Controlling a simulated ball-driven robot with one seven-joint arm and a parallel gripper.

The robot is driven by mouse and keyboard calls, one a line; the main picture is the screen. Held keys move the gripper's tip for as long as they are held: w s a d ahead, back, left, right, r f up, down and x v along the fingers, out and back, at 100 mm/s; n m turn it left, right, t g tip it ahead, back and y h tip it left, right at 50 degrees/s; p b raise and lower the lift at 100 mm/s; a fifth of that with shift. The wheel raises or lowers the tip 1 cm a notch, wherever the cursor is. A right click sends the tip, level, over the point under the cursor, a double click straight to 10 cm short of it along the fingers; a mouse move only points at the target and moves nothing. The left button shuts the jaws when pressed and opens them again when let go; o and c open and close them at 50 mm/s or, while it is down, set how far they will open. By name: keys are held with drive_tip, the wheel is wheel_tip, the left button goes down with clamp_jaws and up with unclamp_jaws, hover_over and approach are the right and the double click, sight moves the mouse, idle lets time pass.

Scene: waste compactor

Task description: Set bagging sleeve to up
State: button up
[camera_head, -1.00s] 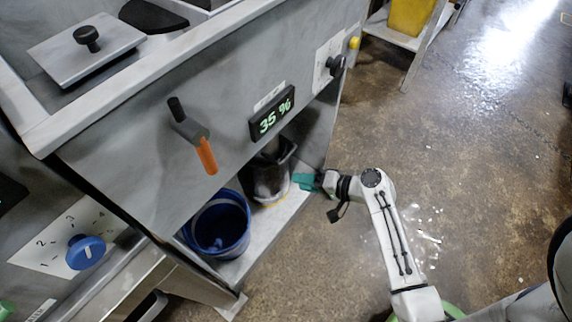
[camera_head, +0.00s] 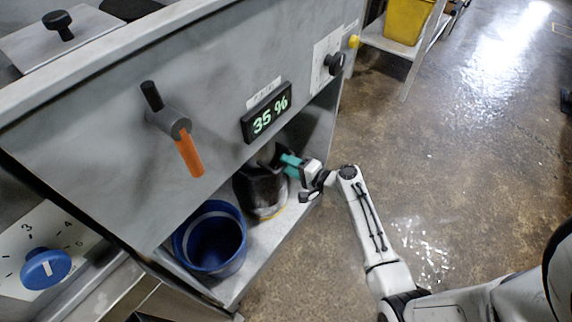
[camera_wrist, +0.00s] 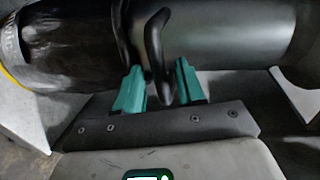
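The bagging sleeve (camera_head: 260,190) is in the open bay under the panel, with a dark lower part and a yellow rim at the bottom. In the wrist view the sleeve (camera_wrist: 65,42) lies across the top, with a smooth grey tube (camera_wrist: 225,32) to its right. A black curved handle (camera_wrist: 154,40) sticks out from the collar where they meet. My gripper (camera_head: 290,163) is at the sleeve's right side. In the wrist view its teal fingers (camera_wrist: 159,70) are apart, one on each side of the handle's end, with a gap visible at the right finger.
A blue bucket (camera_head: 211,239) stands left of the sleeve on the bay floor. A blue dial (camera_head: 45,268) is at lower left. The floor to the right is clear.

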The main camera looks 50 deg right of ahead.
drive_tip(key=shift+w+f, duration=0.15)
drive_tip(key=shift+w, duration=0.55)
drive_tip(key=shift+c, duration=0.4)
clamp_jaws()
